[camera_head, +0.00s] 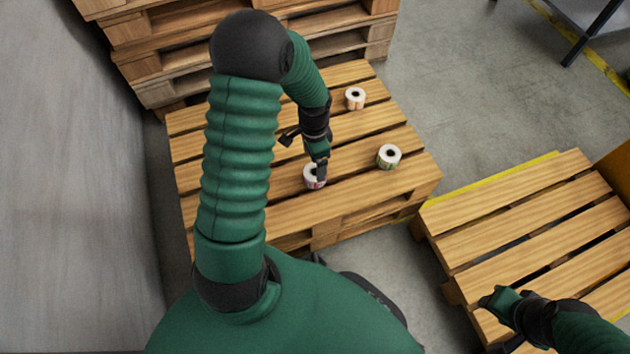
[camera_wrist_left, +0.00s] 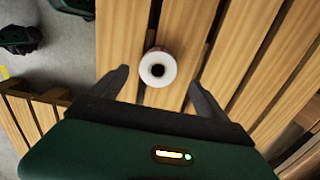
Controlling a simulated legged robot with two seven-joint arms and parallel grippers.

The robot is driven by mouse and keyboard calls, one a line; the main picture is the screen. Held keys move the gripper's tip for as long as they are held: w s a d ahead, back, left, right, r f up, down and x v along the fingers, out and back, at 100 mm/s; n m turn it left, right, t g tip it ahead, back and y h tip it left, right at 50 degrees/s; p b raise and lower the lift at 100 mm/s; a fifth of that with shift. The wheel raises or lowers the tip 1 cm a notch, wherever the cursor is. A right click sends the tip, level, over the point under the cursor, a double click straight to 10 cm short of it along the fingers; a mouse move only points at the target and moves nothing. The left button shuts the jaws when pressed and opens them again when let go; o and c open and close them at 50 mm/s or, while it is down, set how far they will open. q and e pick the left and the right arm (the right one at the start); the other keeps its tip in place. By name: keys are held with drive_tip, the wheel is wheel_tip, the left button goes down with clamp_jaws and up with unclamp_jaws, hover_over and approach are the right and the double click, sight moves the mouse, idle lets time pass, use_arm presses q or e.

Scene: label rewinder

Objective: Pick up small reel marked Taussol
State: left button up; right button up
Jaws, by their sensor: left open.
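Three small label reels stand on the wooden pallet. One reel with a reddish-pink side (camera_head: 311,178) is beneath my left gripper (camera_head: 321,170), which partly covers it. In the left wrist view this reel (camera_wrist_left: 157,68) shows a white top ring and dark core, lying between and just ahead of the open left fingers (camera_wrist_left: 155,85). A reel with a green side (camera_head: 389,157) stands to the right, and one with an orange side (camera_head: 355,98) stands farther back. The name Taussol cannot be read on any reel. My right gripper (camera_head: 490,298) is at the lower right; its jaw state is unclear.
The reels' pallet (camera_head: 290,215) has gaps between its slats. A stack of pallets (camera_head: 150,50) stands behind it at the left. Another pallet (camera_head: 520,215) stands at the right, beneath my right arm. Grey floor (camera_head: 460,110) lies open between, and a dark-legged table (camera_head: 590,35) is at the far right.

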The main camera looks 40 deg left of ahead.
use_arm(q)
wheel_tip(320, 180, down, 2)
drive_tip(key=shift+b, duration=0.3)
drive_tip(key=f+b, duration=0.4)
drive_tip(key=f, duration=0.1)
drive_tip(key=shift+d+b, duration=0.2)
drive_tip(key=shift+b, duration=0.2)
drive_tip(key=shift+r, duration=0.15)
drive_tip(key=shift+c, duration=0.5)
drive_tip(key=c, duration=1.5)
